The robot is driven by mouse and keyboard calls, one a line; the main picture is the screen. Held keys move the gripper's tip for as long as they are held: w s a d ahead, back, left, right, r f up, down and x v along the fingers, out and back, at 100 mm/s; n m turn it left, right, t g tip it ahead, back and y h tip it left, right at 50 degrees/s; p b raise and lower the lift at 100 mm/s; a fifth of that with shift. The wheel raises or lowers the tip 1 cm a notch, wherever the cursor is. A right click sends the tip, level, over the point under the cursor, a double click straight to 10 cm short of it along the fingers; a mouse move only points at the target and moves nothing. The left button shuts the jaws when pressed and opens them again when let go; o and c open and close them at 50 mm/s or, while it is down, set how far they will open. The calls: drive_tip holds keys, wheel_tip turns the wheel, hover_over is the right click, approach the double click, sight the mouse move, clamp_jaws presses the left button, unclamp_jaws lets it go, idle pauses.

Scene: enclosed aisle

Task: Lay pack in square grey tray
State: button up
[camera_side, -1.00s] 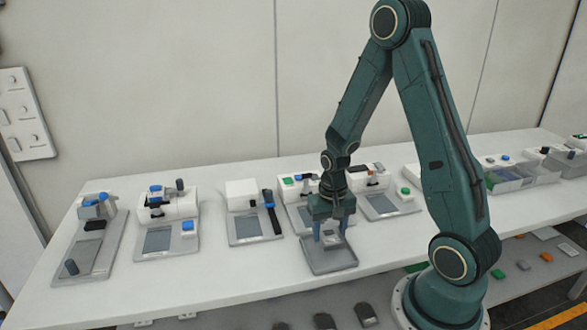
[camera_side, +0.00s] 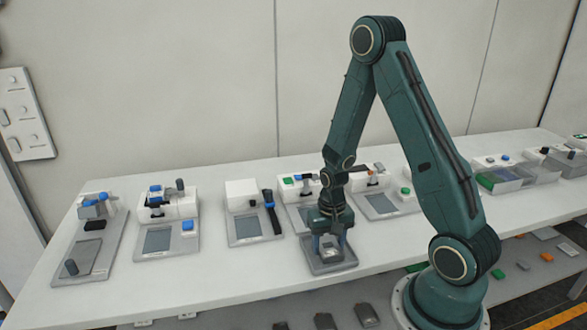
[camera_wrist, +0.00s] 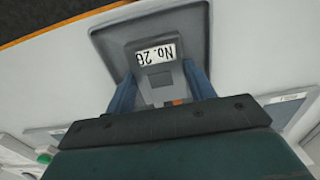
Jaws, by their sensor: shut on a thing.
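The pack is a small grey block with a white label reading "No. 26" (camera_wrist: 157,76), seen in the wrist view between my fingers. My gripper (camera_wrist: 160,88) is shut on it, with one blue finger on each side. The square grey tray (camera_wrist: 192,28) lies right under or around the pack, and its far rim shows beyond it. In the side view the tray (camera_side: 340,266) is near the table's front edge, with my gripper (camera_side: 329,252) low over it. I cannot tell whether the pack touches the tray floor.
Another station stands close behind my gripper. The table's front edge is near the tray.

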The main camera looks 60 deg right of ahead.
sight(328, 246)
drive_tip(key=shift+f, duration=0.15)
drive_tip(key=o, duration=1.2)
drive_tip(key=shift+r, duration=6.15)
drive_tip(key=shift+r, duration=0.1)
